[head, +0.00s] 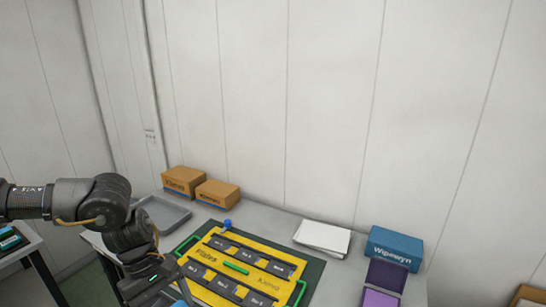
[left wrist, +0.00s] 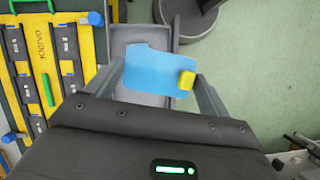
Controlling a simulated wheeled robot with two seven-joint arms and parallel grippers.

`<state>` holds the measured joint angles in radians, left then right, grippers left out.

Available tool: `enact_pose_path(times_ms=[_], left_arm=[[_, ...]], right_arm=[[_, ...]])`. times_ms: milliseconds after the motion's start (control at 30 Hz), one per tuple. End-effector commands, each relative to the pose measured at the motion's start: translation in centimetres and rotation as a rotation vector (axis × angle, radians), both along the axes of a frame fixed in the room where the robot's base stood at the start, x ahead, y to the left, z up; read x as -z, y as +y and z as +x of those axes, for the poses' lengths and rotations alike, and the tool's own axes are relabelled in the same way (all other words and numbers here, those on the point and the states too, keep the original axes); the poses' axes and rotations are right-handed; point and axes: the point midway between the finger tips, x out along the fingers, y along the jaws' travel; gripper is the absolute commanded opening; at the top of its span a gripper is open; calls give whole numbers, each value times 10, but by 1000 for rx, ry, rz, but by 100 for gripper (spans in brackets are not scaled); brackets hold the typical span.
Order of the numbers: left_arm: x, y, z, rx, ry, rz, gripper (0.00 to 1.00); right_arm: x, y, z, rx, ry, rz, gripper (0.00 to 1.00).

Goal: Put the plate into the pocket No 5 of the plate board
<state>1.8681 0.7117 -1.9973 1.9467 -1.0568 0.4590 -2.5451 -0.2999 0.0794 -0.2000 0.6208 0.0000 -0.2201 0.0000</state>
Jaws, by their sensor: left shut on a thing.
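A light-blue plate (left wrist: 152,72) with a yellow knob (left wrist: 187,79) sits between the fingers of my left gripper (left wrist: 160,84) in the left wrist view. The gripper is shut on it. In the head view my left gripper (head: 155,290) is at the bottom, just left of the plate board, and a small part of the blue plate (head: 184,290) shows beside it. The yellow plate board (head: 258,269) has two rows of dark, labelled pockets; the small labels are hard to read. The board also shows at the left of the wrist view (left wrist: 41,50). My right gripper is out of view.
A grey tray (head: 165,213) and two orange-brown boxes (head: 184,180) stand at the back left of the table. White sheets (head: 322,236), a blue box (head: 394,247) and purple boxes (head: 385,275) are on the right. A blue knob (head: 227,224) stands at the board's back edge.

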Motion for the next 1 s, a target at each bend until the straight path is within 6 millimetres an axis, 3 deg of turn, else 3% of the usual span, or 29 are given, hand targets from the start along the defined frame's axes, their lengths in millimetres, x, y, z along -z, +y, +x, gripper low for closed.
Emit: enact_pose_path(times_ms=[33, 300, 633, 767, 1000], left_arm=[[17, 0, 0, -1, 1, 1, 57], [46, 0, 0, -3, 0, 1, 57], [48, -9, 0, 43, -3, 4, 57], [47, -43, -6, 230, -12, 11, 57], [50, -119, -37, 681, -13, 13, 57]], right_arm=[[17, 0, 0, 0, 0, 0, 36], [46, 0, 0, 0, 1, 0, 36], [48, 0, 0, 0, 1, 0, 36], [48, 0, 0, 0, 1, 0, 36], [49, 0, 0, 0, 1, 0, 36]])
